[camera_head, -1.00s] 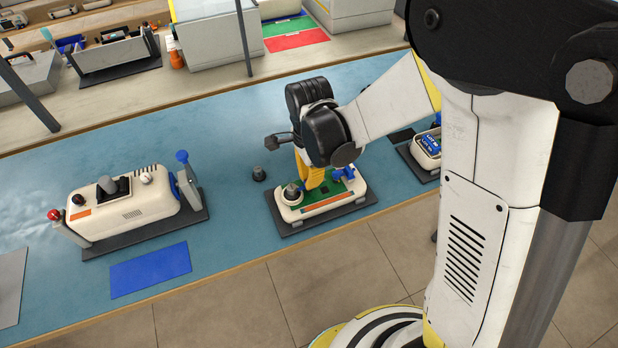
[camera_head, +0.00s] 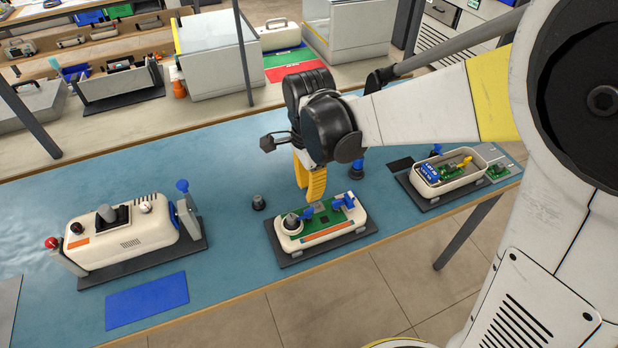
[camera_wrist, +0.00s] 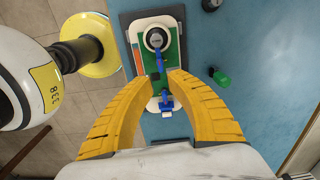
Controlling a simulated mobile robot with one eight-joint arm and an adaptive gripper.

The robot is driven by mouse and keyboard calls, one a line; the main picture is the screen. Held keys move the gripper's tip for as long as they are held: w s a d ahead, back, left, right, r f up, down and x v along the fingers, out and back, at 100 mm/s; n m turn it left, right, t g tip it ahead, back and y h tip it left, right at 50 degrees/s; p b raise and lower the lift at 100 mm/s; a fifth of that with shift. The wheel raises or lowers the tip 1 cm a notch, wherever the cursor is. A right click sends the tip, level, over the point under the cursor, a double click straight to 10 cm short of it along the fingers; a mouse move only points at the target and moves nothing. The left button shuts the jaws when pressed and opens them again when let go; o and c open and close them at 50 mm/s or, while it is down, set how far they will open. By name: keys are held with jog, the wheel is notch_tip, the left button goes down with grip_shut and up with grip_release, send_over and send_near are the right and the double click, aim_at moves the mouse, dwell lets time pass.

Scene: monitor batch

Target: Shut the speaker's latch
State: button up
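The middle device is a cream housing (camera_head: 346,228) with a green board, on a dark mat. A round grey-and-black part (camera_head: 291,222), which I take for the speaker, sits at its left end. A small blue lever (camera_head: 308,213) lies beside this part; it also shows in the wrist view (camera_wrist: 159,61). I cannot tell whether it is fully shut. A second blue clamp (camera_head: 343,202) is at the other end, also in the wrist view (camera_wrist: 167,103). My gripper (camera_head: 312,192) is above the board, empty, its yellow fingers (camera_wrist: 154,78) apart.
An open cream box (camera_head: 452,183) with a blue label is right. A dark knob (camera_head: 258,202) and a green cap (camera_wrist: 222,79) stand near the middle device.

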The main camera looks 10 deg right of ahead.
jog(key=shift+r, duration=1.9)
jog(key=s+d+r+n+t, duration=0.3)
jog(key=s+d+n, duration=0.2)
jog(key=d+n, duration=0.1)
jog(key=s+d+r+n+t, duration=0.3)
jog(key=s+d+n+t, duration=0.1)
jog(key=d+n, duration=0.3)
jog(key=shift+s+d+r+n, duration=0.25)
jog(key=shift+s+n, duration=0.35)
jog(key=shift+s, duration=0.3)
